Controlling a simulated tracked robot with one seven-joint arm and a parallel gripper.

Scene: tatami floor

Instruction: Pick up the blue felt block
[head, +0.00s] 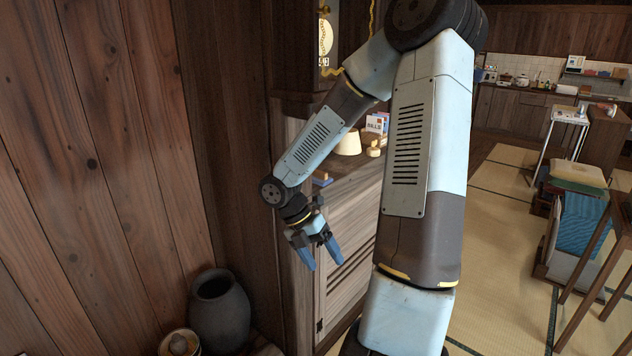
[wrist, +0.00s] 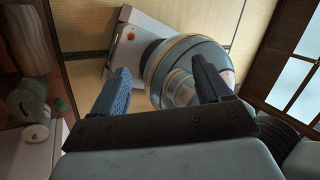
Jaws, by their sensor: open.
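A small blue block with an orange-brown part (head: 322,180) lies on top of the wooden cabinet in the head view, just beyond my forearm. It is small and partly hidden, so I cannot make out its felt surface. My gripper (head: 321,254) is open and empty, with its blue fingers pointing down in front of the cabinet, lower than the cabinet top and apart from the block. In the wrist view my gripper (wrist: 163,75) shows both fingers spread with nothing held between them. I cannot make out the blue block in that view.
The cabinet (head: 350,275) also bears a cream lamp (head: 348,142) and small items near the wall. A dark vase (head: 219,310) stands on the left by the plank wall. A clock (head: 325,38) hangs above. Open tatami (head: 490,235) lies right of my arm.

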